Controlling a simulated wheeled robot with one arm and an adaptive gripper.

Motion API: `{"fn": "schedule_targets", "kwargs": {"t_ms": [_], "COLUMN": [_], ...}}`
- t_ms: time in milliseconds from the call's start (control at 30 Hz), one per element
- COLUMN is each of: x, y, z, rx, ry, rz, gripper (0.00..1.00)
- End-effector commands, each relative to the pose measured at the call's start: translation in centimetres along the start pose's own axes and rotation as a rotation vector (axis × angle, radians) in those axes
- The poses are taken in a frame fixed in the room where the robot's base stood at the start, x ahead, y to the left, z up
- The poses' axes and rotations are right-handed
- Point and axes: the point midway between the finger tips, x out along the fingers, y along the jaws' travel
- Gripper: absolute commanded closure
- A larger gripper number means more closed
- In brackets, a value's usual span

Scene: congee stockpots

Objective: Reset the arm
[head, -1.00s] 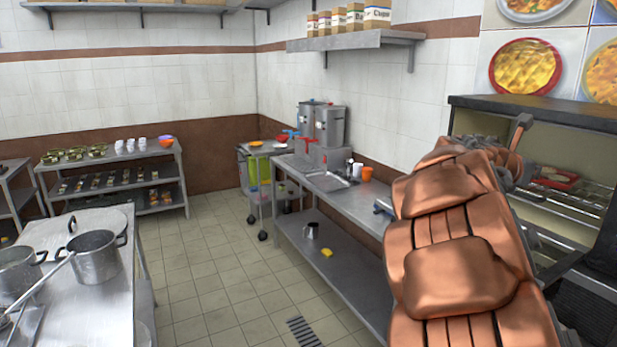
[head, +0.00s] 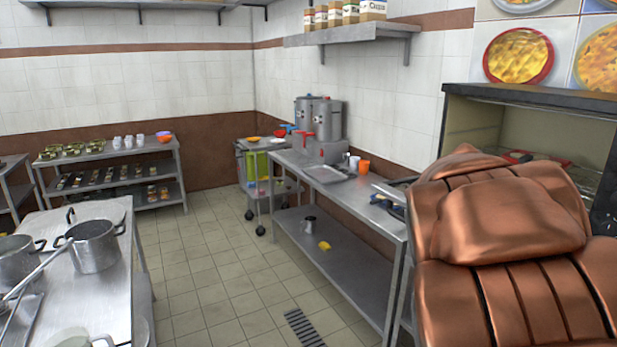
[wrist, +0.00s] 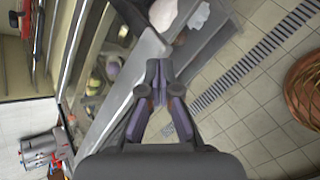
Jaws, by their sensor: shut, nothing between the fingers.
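My gripper (wrist: 158,82) shows in the wrist view with its fingers together and nothing between them. It points out over the tiled floor and a steel counter edge. In the head view the copper-coloured links of my arm fill the lower right and hide the gripper. The arm stands in front of an open-fronted cabinet (head: 545,97) at the right.
A steel table with stockpots (head: 95,245) stands at the left. A long steel counter (head: 318,185) runs along the right wall, with urns (head: 326,118) at its far end. A floor drain (head: 304,328) lies in the clear tiled aisle.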

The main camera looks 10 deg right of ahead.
Motion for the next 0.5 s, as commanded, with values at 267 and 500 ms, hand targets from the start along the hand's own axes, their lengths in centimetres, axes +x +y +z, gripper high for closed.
{"fn": "schedule_targets", "kwargs": {"t_ms": [267,500], "x": [-2.4,-6.7], "y": [-15.8,-29.0], "z": [-7.7,-12.4], "rx": [0.415,0.642], "ry": [0.167,0.171], "rz": [-0.336,-0.671], "gripper": [1.00,1.00]}}
